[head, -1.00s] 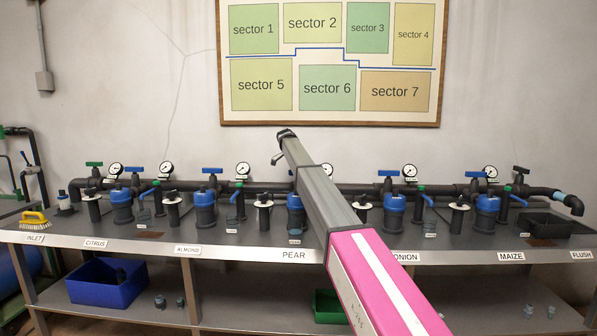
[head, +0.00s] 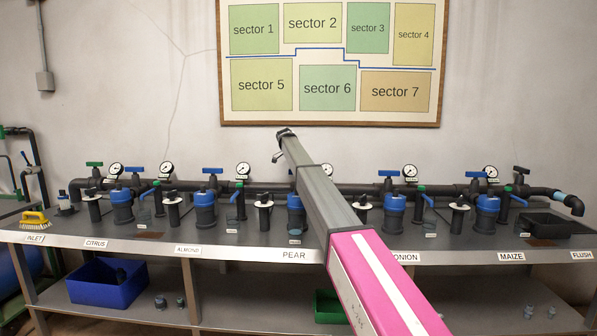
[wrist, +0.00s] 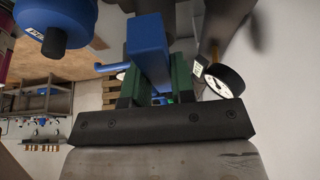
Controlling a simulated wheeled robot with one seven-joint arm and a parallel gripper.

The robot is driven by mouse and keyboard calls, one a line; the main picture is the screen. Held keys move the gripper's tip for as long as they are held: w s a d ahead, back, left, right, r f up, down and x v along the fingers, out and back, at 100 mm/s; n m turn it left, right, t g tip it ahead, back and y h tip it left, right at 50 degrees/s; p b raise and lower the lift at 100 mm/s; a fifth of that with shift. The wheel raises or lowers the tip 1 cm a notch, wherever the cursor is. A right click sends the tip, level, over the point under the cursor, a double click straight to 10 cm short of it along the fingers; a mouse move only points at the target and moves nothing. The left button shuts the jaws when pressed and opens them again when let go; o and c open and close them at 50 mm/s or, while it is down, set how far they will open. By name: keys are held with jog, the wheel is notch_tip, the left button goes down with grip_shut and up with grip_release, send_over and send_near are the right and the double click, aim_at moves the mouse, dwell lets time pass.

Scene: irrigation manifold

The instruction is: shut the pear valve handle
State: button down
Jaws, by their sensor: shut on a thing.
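A blue valve handle (wrist: 148,50) stands between the two green fingers of my gripper (wrist: 154,82) in the wrist view. My gripper is shut on it, with a finger on each side. In the head view the PEAR label (head: 293,255) is on the bench's front edge. My arm crosses in front of the pipe to the right of this label, hiding my gripper and most of the pear valve. How far the handle is turned is hard to tell.
A blue-capped filter (wrist: 55,22) is close at upper left in the wrist view, and a pressure gauge (wrist: 223,80) is close on the right. More valves, filters and gauges line the bench (head: 340,253) on both sides. A yellow brush (head: 33,219) lies at the left end.

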jog(key=c, duration=1)
grip_release()
jog(key=shift+o, duration=0.2)
jog(key=v, duration=1)
jog(key=shift+r, duration=0.4)
jog(key=shift+a, duration=0.15)
notch_tip(320, 180, up, 3)
jog(key=shift+f, duration=0.1)
